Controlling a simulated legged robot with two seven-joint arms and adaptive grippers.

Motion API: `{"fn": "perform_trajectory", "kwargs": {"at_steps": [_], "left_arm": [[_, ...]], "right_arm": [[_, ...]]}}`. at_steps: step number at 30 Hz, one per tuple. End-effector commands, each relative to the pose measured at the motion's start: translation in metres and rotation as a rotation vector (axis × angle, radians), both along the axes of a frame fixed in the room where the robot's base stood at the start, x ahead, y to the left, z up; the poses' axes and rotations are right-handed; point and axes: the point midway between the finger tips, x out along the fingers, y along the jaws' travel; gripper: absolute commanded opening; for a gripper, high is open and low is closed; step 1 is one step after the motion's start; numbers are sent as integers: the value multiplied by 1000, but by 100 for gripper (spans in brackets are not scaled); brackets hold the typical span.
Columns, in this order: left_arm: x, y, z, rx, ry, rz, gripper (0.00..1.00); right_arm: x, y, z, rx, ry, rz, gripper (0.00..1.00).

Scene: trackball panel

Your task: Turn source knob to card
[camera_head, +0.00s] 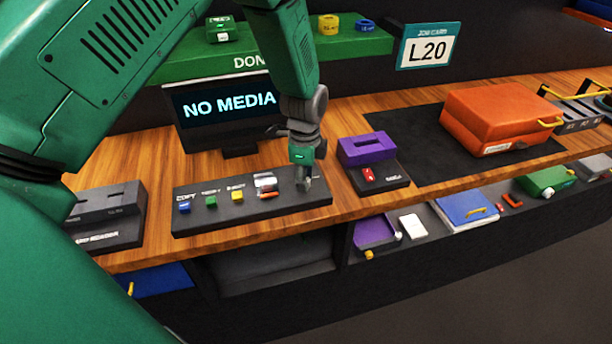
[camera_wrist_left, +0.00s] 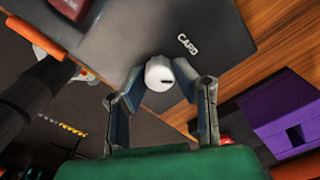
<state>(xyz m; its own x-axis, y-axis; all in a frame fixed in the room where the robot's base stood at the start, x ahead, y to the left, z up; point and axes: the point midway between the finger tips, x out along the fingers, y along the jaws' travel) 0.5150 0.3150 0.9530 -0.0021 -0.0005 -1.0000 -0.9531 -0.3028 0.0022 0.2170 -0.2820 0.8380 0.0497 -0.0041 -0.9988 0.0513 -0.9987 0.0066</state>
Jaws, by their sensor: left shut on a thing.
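The source knob (camera_wrist_left: 159,74) is a small white round knob with a dark pointer mark, on the dark control panel (camera_head: 236,215). In the left wrist view the word CARD is printed on the panel beside it, and the pointer mark is on the side of the knob toward the fingers. My left gripper (camera_wrist_left: 166,85) has its two fingers on either side of the knob and is shut on it. In the head view my left gripper (camera_head: 305,182) reaches down at the right end of the panel and hides the knob. My right gripper is not in view.
The panel also bears blue, green and yellow buttons (camera_head: 210,199) and a slider with an orange part (camera_head: 267,187). A purple block (camera_head: 366,147) stands right of it. A monitor (camera_head: 226,105) reading NO MEDIA stands behind. An orange case (camera_head: 500,118) lies on the dark mat.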

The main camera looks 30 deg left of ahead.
Motion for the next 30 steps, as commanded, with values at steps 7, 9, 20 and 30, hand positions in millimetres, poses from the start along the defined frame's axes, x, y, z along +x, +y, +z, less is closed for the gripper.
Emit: {"fn": "perform_trajectory", "kwargs": {"at_steps": [7,9,20,30], "left_arm": [[2,2,3,3,-5,232,0],[2,2,3,3,-5,298,0],[2,2,2,3,-6,610,0],[2,2,2,3,-8,785,0]], "right_arm": [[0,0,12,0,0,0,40],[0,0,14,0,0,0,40],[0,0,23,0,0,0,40],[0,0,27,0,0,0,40]]}}
